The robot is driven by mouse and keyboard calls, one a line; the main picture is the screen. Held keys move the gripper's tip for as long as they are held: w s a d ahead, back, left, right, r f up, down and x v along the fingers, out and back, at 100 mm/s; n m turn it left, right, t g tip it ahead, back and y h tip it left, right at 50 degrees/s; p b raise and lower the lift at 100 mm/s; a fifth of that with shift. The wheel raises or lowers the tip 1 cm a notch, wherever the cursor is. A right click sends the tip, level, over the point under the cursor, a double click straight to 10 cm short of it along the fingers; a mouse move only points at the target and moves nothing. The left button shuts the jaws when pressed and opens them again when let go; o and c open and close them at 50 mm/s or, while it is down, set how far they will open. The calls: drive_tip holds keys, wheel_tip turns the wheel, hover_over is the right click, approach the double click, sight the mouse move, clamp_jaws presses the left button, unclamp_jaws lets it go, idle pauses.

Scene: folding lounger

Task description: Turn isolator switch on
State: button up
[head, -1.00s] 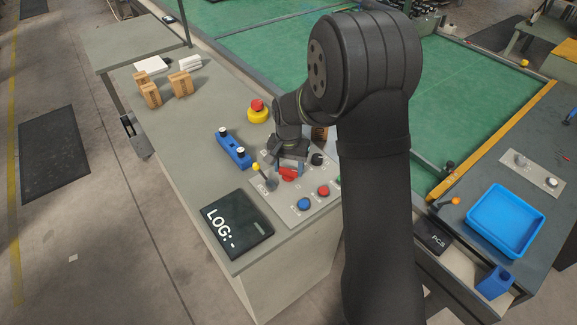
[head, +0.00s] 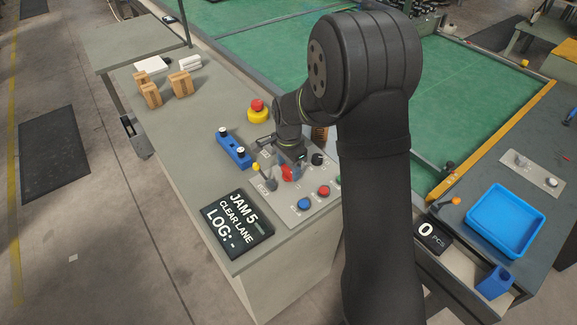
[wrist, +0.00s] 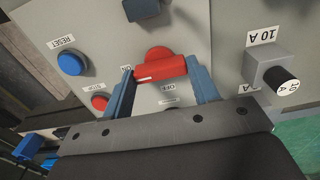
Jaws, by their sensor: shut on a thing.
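The isolator switch is a red rotary handle on the grey control panel (head: 318,200). In the wrist view the red handle (wrist: 160,66) sits between the two blue fingers of my gripper (wrist: 161,72), one at each end of it. In the head view the handle (head: 287,173) shows below my gripper (head: 289,164), which is shut on it. An OFF label (wrist: 168,86) shows beside the handle, and an ON label is partly hidden by the left finger. A white mark runs along the handle's near edge.
Blue (head: 304,204) and red (head: 323,191) buttons, a black knob (head: 317,158) and a yellow-tipped lever (head: 256,167) are close around the switch. A lit display (head: 238,228) reads "JAM 5 CLEAR LANE LOG:-". A counter (head: 432,235) reads 0 PCS.

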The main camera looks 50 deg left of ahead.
sight(289, 169)
drive_tip(key=shift+r, duration=0.1)
idle(0.3)
drive_tip(key=o, duration=1)
wheel_tip(289, 169, up, 17)
drive_tip(key=shift+r, duration=0.15)
idle(0.3)
wheel_tip(289, 169, down, 18)
drive_tip(key=shift+r, duration=0.25)
idle(0.3)
